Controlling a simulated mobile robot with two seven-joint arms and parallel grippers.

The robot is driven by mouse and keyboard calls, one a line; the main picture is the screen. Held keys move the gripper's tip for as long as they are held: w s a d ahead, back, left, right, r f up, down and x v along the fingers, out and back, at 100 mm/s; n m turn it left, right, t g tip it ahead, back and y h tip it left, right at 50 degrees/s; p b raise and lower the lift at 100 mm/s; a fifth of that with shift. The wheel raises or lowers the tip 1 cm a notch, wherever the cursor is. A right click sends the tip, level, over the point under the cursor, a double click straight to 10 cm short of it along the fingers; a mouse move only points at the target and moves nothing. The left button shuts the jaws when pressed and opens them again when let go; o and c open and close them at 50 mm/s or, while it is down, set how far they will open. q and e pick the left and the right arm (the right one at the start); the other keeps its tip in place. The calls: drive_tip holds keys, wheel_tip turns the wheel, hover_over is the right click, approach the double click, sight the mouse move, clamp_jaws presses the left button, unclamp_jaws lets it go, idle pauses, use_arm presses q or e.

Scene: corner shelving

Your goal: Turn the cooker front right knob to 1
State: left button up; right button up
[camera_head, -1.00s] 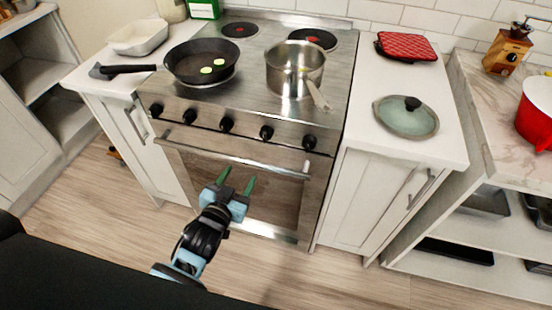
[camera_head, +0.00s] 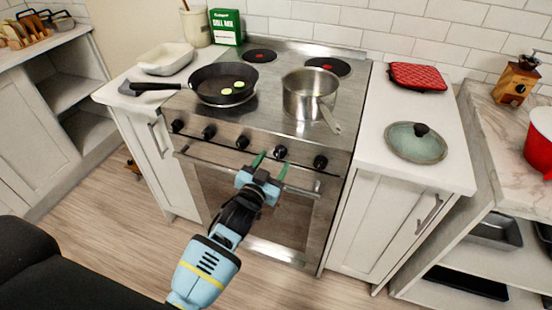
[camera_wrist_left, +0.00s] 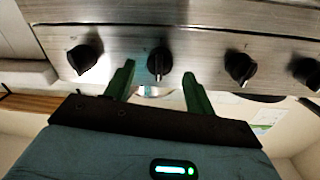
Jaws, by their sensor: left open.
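The cooker (camera_head: 262,205) has a row of several black knobs on its steel front panel. The fourth knob from the left (camera_head: 280,152) is just above my left gripper (camera_head: 271,165), and the rightmost knob (camera_head: 320,162) is to its right. My left gripper is open, with its green fingers pointing at the panel near the oven handle. In the left wrist view, one knob (camera_wrist_left: 160,63) with a pale mark lies between and beyond the fingertips, not gripped. Knob labels cannot be read, so I cannot tell which knob is front right. My right gripper is out of view.
The oven handle (camera_head: 305,192) runs below the knobs, close to my gripper. A frying pan (camera_head: 205,88) and a steel pot (camera_head: 303,100) stand on the cooktop. A glass lid (camera_head: 415,146) lies on the right counter.

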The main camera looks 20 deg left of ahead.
use_arm(q)
drive_tip(key=shift+w+d, duration=0.15)
drive_tip(key=shift+w, duration=1.05)
drive_tip(key=shift+c, duration=0.3)
drive_tip(key=c, duration=0.9)
